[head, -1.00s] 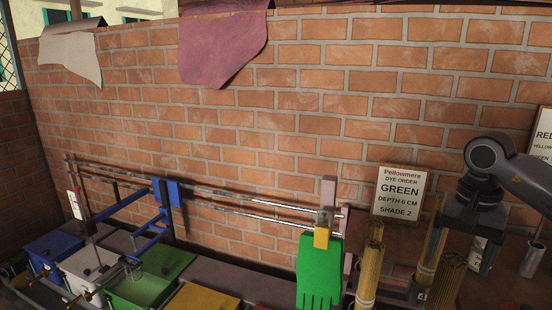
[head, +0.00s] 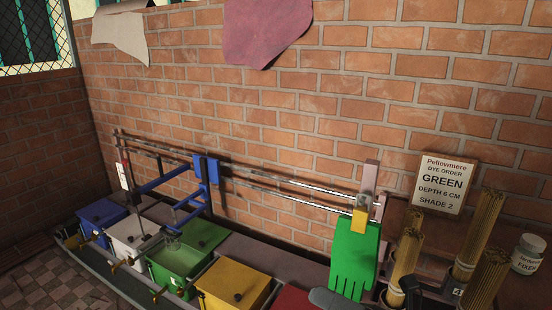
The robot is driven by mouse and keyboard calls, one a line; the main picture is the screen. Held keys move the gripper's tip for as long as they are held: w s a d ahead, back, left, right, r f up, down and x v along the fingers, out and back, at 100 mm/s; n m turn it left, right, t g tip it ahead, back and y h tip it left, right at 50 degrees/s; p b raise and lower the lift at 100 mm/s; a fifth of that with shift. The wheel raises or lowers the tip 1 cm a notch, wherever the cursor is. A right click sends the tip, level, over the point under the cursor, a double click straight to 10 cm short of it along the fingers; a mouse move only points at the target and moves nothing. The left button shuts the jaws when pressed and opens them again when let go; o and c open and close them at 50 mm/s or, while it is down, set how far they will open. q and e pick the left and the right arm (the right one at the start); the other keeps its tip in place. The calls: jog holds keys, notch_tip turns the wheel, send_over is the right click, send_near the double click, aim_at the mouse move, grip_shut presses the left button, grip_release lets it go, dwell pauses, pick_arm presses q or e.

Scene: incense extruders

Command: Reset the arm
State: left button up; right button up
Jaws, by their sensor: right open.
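My right gripper (head: 410,288) shows only in part at the bottom edge of the head view, dark and low beside the incense bundles. A grey rounded part of my arm is at the bottom, just left of it. The gripper's jaws are open and I see nothing held in them. It is near the foot of a bundle of incense sticks (head: 405,262); I cannot tell whether they touch. My left gripper is not in view.
A blue carriage frame (head: 188,195) sits on metal rails above blue, white, green (head: 185,262) and yellow (head: 238,285) bins. More stick bundles (head: 480,232) stand at the right, with a fixer jar (head: 530,253) beyond. A GREEN order sign (head: 443,183) leans on the brick wall.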

jog(key=s+d+f+m+t+h, duration=0.1)
jog(key=d+f+m+t+h, duration=0.4)
jog(key=m, duration=0.7)
jog(key=d+f+m+t+h, duration=0.25)
jog(key=f+m+h, duration=0.45)
jog(key=m, duration=0.4)
jog(key=s+d+f+m+g+h, duration=0.4)
jog(key=s+f+m+g+h, duration=0.1)
jog(key=s+f+m, duration=0.7)
notch_tip(320, 180, down, 2)
jog(key=shift+s+d+f+m+g, duration=0.2)
jog(key=shift+s+m+g, duration=0.2)
jog(key=shift+m, duration=0.2)
